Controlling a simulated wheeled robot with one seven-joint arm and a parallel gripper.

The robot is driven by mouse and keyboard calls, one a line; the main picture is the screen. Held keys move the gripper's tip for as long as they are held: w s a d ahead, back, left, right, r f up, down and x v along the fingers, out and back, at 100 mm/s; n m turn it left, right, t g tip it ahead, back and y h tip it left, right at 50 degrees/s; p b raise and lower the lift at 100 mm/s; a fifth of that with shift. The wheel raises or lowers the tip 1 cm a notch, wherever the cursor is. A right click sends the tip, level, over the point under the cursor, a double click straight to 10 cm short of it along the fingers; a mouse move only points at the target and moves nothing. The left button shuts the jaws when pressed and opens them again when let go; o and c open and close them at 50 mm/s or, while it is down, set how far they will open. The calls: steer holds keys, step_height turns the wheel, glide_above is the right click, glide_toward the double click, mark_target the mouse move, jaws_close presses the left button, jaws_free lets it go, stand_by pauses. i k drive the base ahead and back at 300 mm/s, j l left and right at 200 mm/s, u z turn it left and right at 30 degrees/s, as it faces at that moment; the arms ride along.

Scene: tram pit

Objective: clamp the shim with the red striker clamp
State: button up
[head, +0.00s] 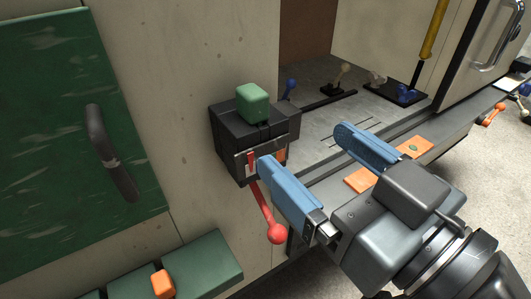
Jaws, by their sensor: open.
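A red lever with a ball end (277,233) hangs down and to the right from the front of a dark box (228,150) on the pale wall; it looks like the red striker clamp. The box front has a slot with pale and red parts, partly covered by my gripper. A small orange piece (281,155) shows at its right end; I cannot tell whether it is the shim. My gripper (306,148) has two blue fingers, wide apart with nothing between them. Its left finger is in front of the box and above the red ball; contact is not clear. The right finger is over the ledge.
A green block (253,103) sits on the box. Behind is a grey recess floor (318,120) with several small levers. An orange block (162,283) is on a green surface at lower left.

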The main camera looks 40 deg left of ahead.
mark_target(277, 233)
steer(key=l+u, duration=0.15)
steer(key=u, duration=0.2)
steer(key=k+l+u, duration=0.1)
steer(key=u, duration=0.25)
steer(key=k+l+u, duration=0.1)
steer(key=u, duration=0.25)
